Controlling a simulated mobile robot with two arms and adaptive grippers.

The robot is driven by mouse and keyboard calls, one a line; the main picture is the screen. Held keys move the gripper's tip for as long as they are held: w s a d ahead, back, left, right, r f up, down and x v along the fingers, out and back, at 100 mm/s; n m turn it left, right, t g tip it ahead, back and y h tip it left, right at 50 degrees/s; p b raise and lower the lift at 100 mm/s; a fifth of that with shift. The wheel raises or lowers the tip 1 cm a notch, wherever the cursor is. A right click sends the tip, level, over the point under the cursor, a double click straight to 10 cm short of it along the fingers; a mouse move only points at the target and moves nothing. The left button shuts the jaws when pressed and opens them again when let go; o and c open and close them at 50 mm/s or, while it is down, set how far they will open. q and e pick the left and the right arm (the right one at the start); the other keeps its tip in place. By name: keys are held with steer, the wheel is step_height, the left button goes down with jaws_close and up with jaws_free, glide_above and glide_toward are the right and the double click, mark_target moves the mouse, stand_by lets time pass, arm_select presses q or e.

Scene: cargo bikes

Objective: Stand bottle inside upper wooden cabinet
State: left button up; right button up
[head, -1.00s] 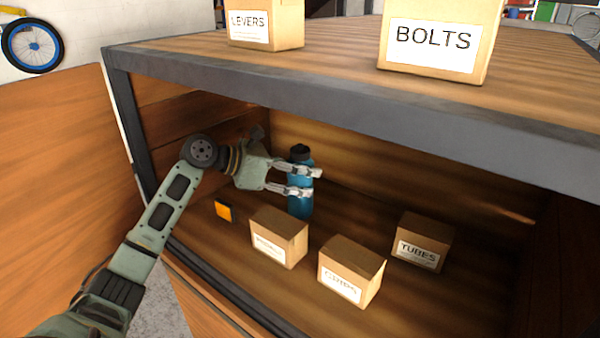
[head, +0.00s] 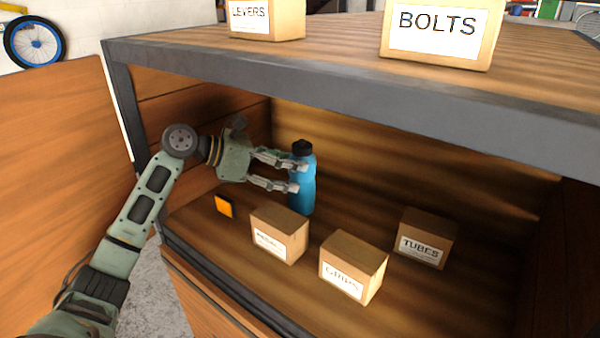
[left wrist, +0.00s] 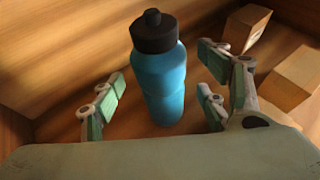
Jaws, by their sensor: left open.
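The blue bottle (head: 302,185) with a black cap stands upright on the floor of the upper wooden cabinet (head: 400,132), near its back wall. It also shows in the left wrist view (left wrist: 160,80), standing just beyond the fingers with space on both sides. My left gripper (head: 298,176) is open inside the cabinet, its fingertips close beside the bottle on its left side. In the left wrist view the open fingers (left wrist: 160,98) are apart and do not grip the bottle. My right gripper is not in view.
Small boxes stand on the cabinet floor: one box (head: 280,236) in front of the bottle, the GRIPS box (head: 352,268) and the TUBES box (head: 425,238). An orange item (head: 224,206) lies left. LEVERS (head: 267,18) and BOLTS (head: 440,32) boxes sit on top.

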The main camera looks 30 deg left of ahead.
arm_select(q)
steer(key=b+v, duration=0.2)
steer(key=v, duration=0.6)
